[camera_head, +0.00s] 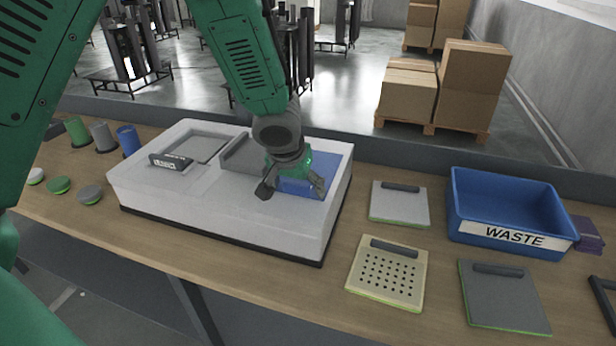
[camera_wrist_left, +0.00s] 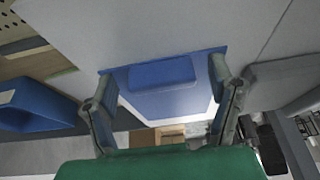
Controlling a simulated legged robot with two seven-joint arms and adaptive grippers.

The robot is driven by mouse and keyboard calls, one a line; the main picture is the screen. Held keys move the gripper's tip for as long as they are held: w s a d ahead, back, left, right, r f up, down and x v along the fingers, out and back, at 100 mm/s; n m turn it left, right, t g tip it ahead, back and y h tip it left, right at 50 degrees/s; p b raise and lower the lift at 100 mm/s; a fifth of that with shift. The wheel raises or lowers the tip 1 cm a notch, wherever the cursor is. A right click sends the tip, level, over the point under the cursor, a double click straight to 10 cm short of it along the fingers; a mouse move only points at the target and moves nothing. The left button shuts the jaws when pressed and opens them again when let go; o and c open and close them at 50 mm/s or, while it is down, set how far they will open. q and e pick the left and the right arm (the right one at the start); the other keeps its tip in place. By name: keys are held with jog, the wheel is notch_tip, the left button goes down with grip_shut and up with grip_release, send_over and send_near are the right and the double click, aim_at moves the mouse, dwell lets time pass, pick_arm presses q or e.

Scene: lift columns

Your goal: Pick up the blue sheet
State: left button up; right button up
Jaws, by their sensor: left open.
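The blue sheet (camera_head: 325,170) lies on the right part of the large white block on the bench. In the left wrist view the blue sheet (camera_wrist_left: 205,93) shows a raised blue handle bar (camera_wrist_left: 161,74) on it. My left gripper (camera_head: 293,190) is open above the sheet, its fingers spread apart. In the left wrist view its two fingertips (camera_wrist_left: 163,84) appear on either side of the handle bar, with nothing held between them. Whether they touch the sheet cannot be told. The gripper and arm hide part of the sheet in the head view. My right gripper is not in view.
The white block (camera_head: 230,215) has a grey raised part (camera_head: 243,153) left of the sheet. A blue WASTE bin (camera_head: 490,228), a white plate (camera_head: 385,208), a perforated plate (camera_head: 372,290) and a grey plate (camera_head: 505,305) lie to the right. Several cylinders stand at the left.

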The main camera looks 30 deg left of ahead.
pick_arm(q)
jog(key=shift+s, duration=0.15)
jog(key=c, duration=1)
jog(key=shift+r, duration=0.1)
jog(key=shift+c, duration=0.2)
